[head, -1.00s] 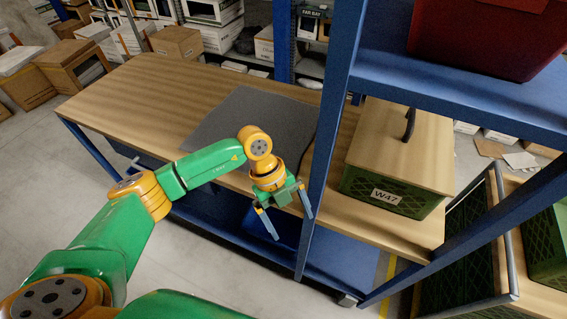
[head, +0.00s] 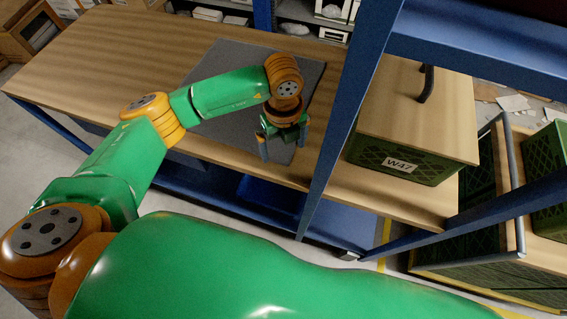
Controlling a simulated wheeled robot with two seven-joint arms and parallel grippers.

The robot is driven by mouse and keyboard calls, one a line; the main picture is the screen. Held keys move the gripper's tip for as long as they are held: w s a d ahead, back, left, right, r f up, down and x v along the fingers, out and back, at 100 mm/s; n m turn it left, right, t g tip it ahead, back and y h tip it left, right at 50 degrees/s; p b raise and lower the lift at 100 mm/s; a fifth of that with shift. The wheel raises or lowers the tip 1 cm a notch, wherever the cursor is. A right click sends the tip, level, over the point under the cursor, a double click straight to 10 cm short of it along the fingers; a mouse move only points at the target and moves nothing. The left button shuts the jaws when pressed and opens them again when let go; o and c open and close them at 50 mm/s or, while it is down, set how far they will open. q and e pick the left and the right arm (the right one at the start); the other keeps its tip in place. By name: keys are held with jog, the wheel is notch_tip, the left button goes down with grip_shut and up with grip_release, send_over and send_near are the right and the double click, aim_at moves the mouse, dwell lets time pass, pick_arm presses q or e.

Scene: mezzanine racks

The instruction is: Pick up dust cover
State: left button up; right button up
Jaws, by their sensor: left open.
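The dust cover looks to be the flat wooden lid (head: 400,120) with a dark upright handle (head: 427,84). It lies on a green crate (head: 430,171) labelled W47, on the workbench behind the blue rack post. My left gripper (head: 282,147) is open and empty, pointing down over the bench's front part, near the grey mat. It is left of the post and apart from the lid. My right gripper is out of view.
A blue rack post (head: 349,120) stands between my left gripper and the crate, with a blue shelf (head: 480,45) above at right. The wooden workbench (head: 110,60) has a grey mat (head: 222,65) and free room at left. More green crates (head: 465,205) stand at right.

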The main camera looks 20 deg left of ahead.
aim_at(285, 158)
pick_arm(q)
jog(key=f+b, duration=0.1)
jog(key=f, duration=0.1)
jog(key=w+f+b, duration=0.1)
jog(key=f, duration=0.2)
jog(key=shift+w+d+b, duration=0.1)
jog(key=shift+w+b, duration=0.05)
jog(key=shift+b, duration=0.25)
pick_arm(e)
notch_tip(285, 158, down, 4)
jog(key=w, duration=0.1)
pick_arm(q)
jog(key=shift+s+r, duration=0.2)
jog(key=shift+s, duration=0.15)
jog(key=shift+w, duration=0.1)
jog(key=shift+c, duration=0.3)
grip_shut()
notch_tip(285, 158, up, 12)
jog(key=p, duration=0.9)
jog(key=shift+p, duration=0.35)
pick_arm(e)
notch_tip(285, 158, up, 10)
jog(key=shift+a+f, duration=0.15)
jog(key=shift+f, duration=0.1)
